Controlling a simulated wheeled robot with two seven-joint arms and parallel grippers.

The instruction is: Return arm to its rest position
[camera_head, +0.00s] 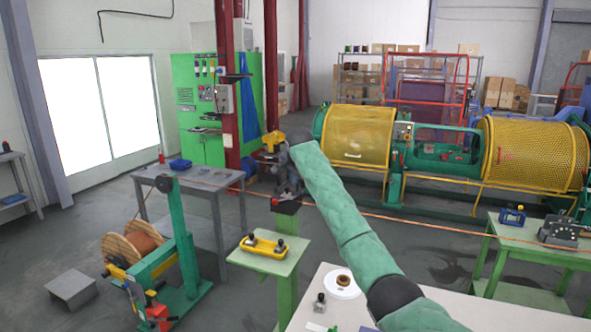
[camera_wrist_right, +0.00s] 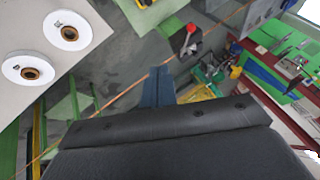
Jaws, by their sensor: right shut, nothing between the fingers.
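My right arm in its green sleeve (camera_head: 345,215) reaches from the bottom right of the head view, across the white table, up to the middle. Its dark wrist (camera_head: 298,137) is at the far end, near a green post. In the wrist view the right gripper's two blue-grey fingers (camera_wrist_right: 158,82) lie together, shut and empty. They appear apart from the things around them. My left arm and left gripper are in neither view.
White discs with brown cores (camera_wrist_right: 68,30) lie on the white table (camera_head: 300,322). A yellow tray (camera_head: 263,246) sits on a green stand. A cable spool (camera_head: 134,247) stands left, and a yellow-caged machine (camera_head: 360,135) behind. A red-knobbed lever (camera_wrist_right: 188,40) is near the fingers.

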